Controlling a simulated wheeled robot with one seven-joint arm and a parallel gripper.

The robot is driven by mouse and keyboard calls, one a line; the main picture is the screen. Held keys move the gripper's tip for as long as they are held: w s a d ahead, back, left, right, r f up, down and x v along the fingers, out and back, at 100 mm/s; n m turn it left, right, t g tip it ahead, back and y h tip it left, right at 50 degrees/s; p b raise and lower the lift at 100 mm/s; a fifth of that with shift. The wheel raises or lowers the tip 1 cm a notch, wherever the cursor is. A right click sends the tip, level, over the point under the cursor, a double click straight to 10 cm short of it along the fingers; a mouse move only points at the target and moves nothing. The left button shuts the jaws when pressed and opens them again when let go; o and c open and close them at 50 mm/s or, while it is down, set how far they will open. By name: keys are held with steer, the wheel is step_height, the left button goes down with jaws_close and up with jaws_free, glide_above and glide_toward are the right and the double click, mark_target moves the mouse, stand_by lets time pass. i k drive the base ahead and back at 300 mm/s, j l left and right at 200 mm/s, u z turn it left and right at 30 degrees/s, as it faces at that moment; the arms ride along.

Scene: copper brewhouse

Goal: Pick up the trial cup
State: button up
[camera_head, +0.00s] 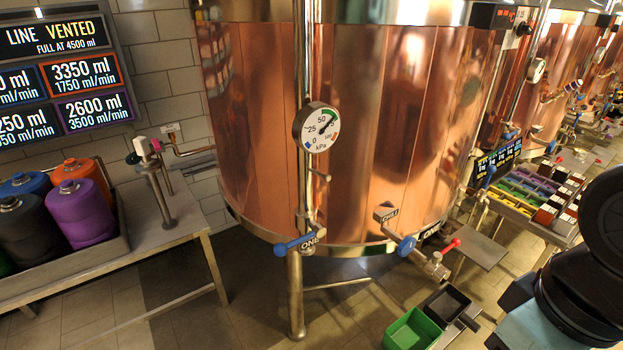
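I cannot pick out a trial cup for certain in the head view. A green open-topped bin (411,331) and a black open-topped bin (446,303) sit low at the bottom, right of centre, but I cannot tell whether either is linked to the cup. Dark rounded parts at the right edge look like my own arm and hide what is behind them. My gripper's fingers do not show.
A large copper tank (385,130) fills the middle, with a pressure gauge (318,128) and blue-handled valves (405,246) low down. At left, a metal bench (150,250) holds coloured jugs (80,212). At right stands a rack of coloured blocks (528,188). Tiled floor shows below the tank.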

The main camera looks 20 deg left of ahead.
mark_target(582, 154)
steer(key=z, duration=0.9)
steer(key=i+l+z, duration=0.55)
steer(key=i, duration=0.3)
steer(key=i+l, duration=0.1)
steer(key=i, duration=0.65)
steer(key=i+l, duration=0.15)
steer(key=i, duration=0.55)
steer(key=i+l+u, duration=0.2)
steer(key=i, duration=1.85)
steer(key=i+j+u, duration=0.15)
steer(key=i+u, duration=0.2)
steer(key=i, duration=0.6)
steer(key=i+l+u, duration=0.1)
steer(key=i+u, duration=0.2)
steer(key=i, duration=0.65)
